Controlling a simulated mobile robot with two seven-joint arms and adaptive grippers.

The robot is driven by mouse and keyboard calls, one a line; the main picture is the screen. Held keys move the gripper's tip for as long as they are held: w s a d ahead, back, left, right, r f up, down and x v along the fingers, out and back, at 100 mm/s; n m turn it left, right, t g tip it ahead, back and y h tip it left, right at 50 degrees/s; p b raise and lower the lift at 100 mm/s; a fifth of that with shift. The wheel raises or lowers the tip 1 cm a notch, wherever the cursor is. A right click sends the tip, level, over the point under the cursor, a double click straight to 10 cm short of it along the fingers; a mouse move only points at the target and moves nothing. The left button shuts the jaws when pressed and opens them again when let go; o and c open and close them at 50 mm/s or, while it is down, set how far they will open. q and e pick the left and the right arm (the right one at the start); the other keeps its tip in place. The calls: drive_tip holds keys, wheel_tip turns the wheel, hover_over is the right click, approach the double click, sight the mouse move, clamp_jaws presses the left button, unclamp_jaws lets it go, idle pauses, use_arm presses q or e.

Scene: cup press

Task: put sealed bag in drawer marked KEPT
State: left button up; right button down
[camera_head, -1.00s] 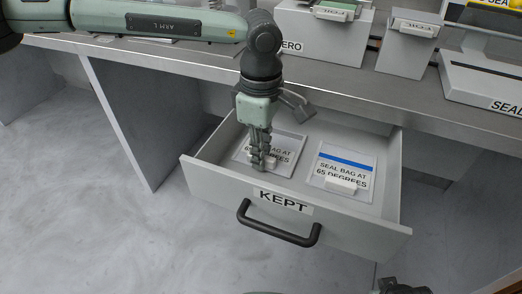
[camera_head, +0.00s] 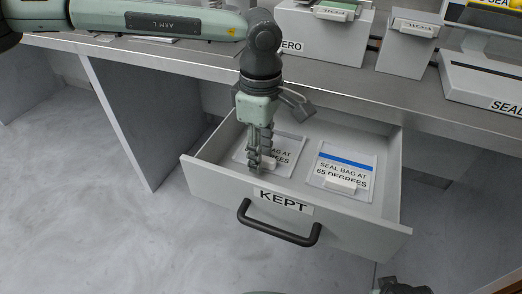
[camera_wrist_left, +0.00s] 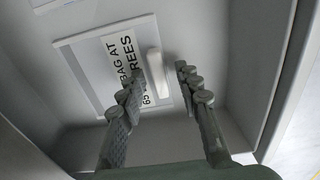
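The grey drawer (camera_head: 360,222) marked KEPT (camera_head: 284,201) is pulled open below the bench. Two labelled bags lie flat inside it: a left bag (camera_head: 291,145), partly hidden by my gripper, and a right bag (camera_head: 345,163) with a blue stripe. Each has a white block-like tab. My left gripper (camera_head: 253,168) points down into the drawer at the left bag. In the left wrist view its fingers (camera_wrist_left: 160,80) are apart, with the left bag's white tab (camera_wrist_left: 157,65) beyond the gap. A dark part at the bottom edge may be my right gripper (camera_head: 403,287); its fingers cannot be made out.
The bench edge (camera_head: 200,65) runs above and behind the drawer. On it stand a white box (camera_head: 325,35) marked ERO in part, a smaller grey box (camera_head: 405,50) and a pale device (camera_head: 485,85) at right. The floor (camera_head: 90,220) at left is clear.

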use_arm(q)
wheel_tip(320, 180, up, 12)
use_arm(e)
drive_tip(key=shift+r, duration=0.7)
drive_tip(key=shift+s+a+f, duration=0.1)
drive_tip(key=shift+s+f, duration=0.05)
drive_tip(key=shift+s, duration=0.1)
drive_tip(key=shift+w, duration=0.45)
use_arm(q)
drive_tip(key=shift+c, duration=0.3)
